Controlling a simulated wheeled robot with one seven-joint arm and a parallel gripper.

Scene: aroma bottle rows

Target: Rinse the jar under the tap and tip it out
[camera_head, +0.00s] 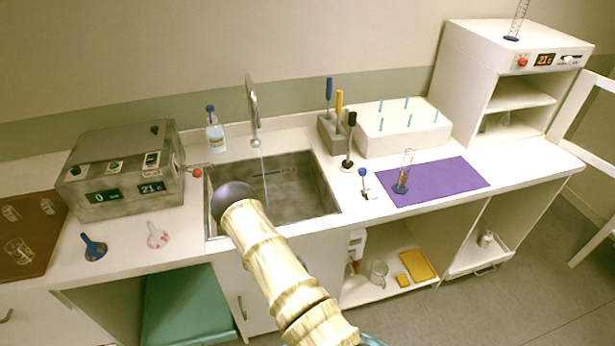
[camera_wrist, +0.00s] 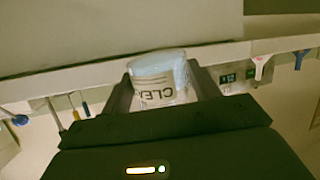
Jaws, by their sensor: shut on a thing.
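The jar (camera_wrist: 160,88) is clear, with dark lettering and a pale blue part at its upper end in the wrist view. My gripper (camera_wrist: 161,78) is shut on it, one dark finger on each side. In the head view my arm hides the gripper and the jar. The tap (camera_head: 252,102) stands behind the grey sink (camera_head: 328,205). A thin stream of water (camera_head: 264,170) runs down from it. My arm's end is over the sink's front left corner, apart from the stream. I cannot tell what is in the jar.
A grey control box (camera_head: 120,175) stands left of the sink, with blue (camera_head: 94,246) and pink (camera_head: 157,236) funnels before it. A soap bottle (camera_head: 215,133) is behind the sink. Right are a tool holder (camera_head: 328,135), white rack (camera_head: 400,135) and purple mat (camera_head: 445,182) with a cylinder (camera_head: 403,175).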

